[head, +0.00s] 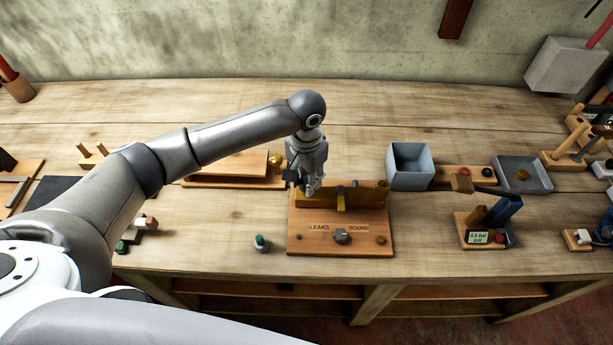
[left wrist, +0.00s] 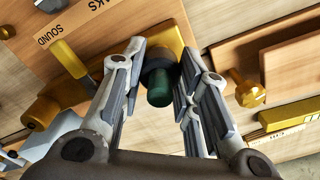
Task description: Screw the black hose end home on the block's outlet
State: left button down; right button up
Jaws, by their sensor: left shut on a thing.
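The brass-coloured block (head: 365,197) stands on a wooden board (head: 302,232) marked LEAKS and SOUND, and also shows in the left wrist view (left wrist: 171,36). My left gripper (head: 311,187) is at the block's left end. In the left wrist view, my left gripper's fingers (left wrist: 163,62) are shut on the black hose end (left wrist: 155,55), a dark collar with a green cylinder towards the camera. The collar is up against the block's end, in line with the outlet. The outlet itself is hidden behind the collar, so I cannot tell how far on it sits.
A small green-topped piece (head: 261,243) stands left of the board. A grey open box (head: 410,166) is to the right, beyond it a shallow grey tray (head: 522,174). Bare table lies in front of the box.

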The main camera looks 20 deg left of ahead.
pick_arm(q)
jog(key=shift+f, duration=0.8)
dwell(0.4)
jog(key=shift+f+p, duration=0.1)
jog(key=shift+p, duration=0.25)
jog(key=shift+s+f, duration=0.3)
jog(key=shift+f, duration=0.05)
dwell(1.0)
jog(key=c, duration=2.2)
grip_release()
jog(key=shift+r+m+p, duration=0.15)
jog(key=shift+m+p, duration=0.2)
jog(key=shift+m, duration=0.05)
jog(key=shift+w+m, duration=0.1)
jog(key=shift+m, duration=1.1)
grip_shut()
jog(key=shift+w+m, duration=0.15)
jog(key=shift+m, duration=1.45)
